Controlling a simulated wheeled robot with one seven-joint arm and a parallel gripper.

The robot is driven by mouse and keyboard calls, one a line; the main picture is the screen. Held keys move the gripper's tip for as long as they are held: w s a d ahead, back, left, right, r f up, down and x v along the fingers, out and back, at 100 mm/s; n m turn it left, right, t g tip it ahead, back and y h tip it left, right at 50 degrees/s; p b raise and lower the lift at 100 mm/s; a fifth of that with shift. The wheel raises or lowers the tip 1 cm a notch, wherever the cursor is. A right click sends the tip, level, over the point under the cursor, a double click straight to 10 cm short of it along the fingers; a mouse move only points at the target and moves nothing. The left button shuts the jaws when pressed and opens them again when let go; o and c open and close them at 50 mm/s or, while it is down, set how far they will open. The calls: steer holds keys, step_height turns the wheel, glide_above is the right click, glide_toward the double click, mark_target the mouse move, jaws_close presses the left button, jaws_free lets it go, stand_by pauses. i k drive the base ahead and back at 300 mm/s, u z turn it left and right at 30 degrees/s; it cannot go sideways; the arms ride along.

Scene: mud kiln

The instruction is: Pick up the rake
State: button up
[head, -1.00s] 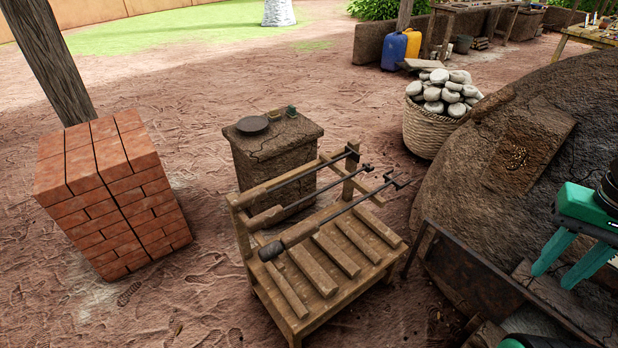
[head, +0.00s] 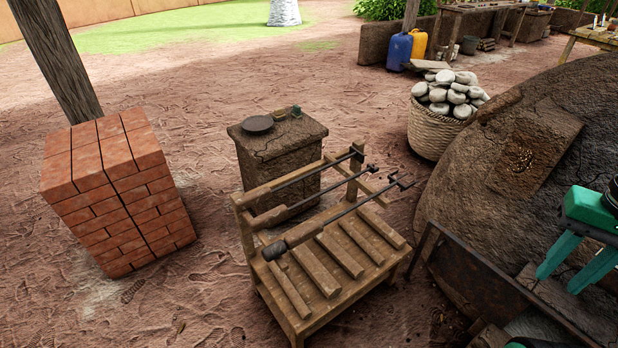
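A low wooden rack (head: 350,245) with a slatted shelf stands in the middle of the head view. Long tools with wooden handles and dark metal rods lie across its upper bars. The nearest tool (head: 340,218) has a thick handle at the left and a bent metal end at the right. Two others, a middle tool (head: 272,217) and a back tool (head: 312,171), lie behind it. I cannot tell surely which one is the rake. My gripper (head: 559,281) is at the right edge, to the right of the rack. Its two green fingers are apart with nothing between them.
A brick stack (head: 115,195) stands at the left. A mud block (head: 278,150) with a dark plate on it is behind the rack. A basket of stones (head: 437,130) and a large mud kiln (head: 510,200) are at the right. The ground in front and left of the rack is open.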

mark_target(249, 200)
steer(key=u, duration=2.45)
steer(key=k, duration=1.1)
steer(key=z, duration=1.2)
steer(key=i, duration=1.6)
